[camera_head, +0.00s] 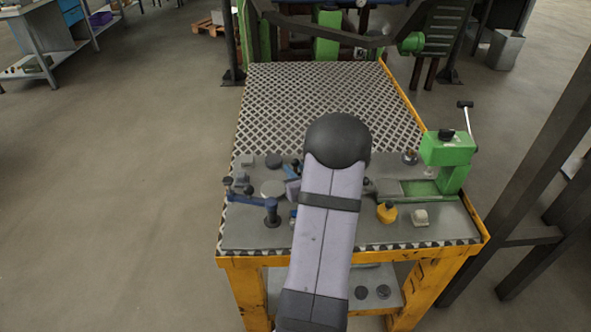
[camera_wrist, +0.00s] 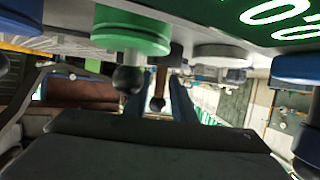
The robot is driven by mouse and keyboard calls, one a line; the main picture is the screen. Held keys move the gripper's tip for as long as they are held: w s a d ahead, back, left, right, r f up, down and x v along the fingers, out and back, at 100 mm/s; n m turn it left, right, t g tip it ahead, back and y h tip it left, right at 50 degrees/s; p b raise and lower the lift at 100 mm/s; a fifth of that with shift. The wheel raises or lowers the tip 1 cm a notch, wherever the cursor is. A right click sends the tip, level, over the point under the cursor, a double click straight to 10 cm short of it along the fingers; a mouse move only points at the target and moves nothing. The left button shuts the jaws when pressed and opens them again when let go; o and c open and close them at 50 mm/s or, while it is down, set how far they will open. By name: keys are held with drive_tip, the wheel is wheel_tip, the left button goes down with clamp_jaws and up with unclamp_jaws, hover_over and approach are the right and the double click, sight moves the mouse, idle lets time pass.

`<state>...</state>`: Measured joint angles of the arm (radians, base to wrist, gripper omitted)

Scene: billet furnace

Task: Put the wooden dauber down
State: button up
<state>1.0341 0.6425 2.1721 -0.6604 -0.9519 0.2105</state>
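My gripper (camera_wrist: 160,88) shows in the wrist view as two blue fingers reaching away from the camera. A brown upright piece (camera_wrist: 161,78), which looks like the wooden dauber, stands between them with a dark ball (camera_wrist: 157,104) at its end. The fingers lie close on both sides of it; I cannot tell whether they touch it. The wrist view appears upside down, with the table top along its upper edge. In the head view my arm hides most of the gripper and the dauber, low over the table (camera_head: 320,90).
A green press (camera_head: 449,160) with a lever stands at the table's right edge. A yellow knobbed piece (camera_head: 387,212) and a pale block (camera_head: 420,217) sit in front of it. A blue jointed piece (camera_head: 250,200) and small parts lie at the left. The table's patterned rear is clear.

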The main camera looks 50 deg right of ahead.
drive_tip(key=shift+r, duration=0.1)
drive_tip(key=shift+r, duration=0.15)
drive_tip(key=v, duration=1.2)
idle(0.4)
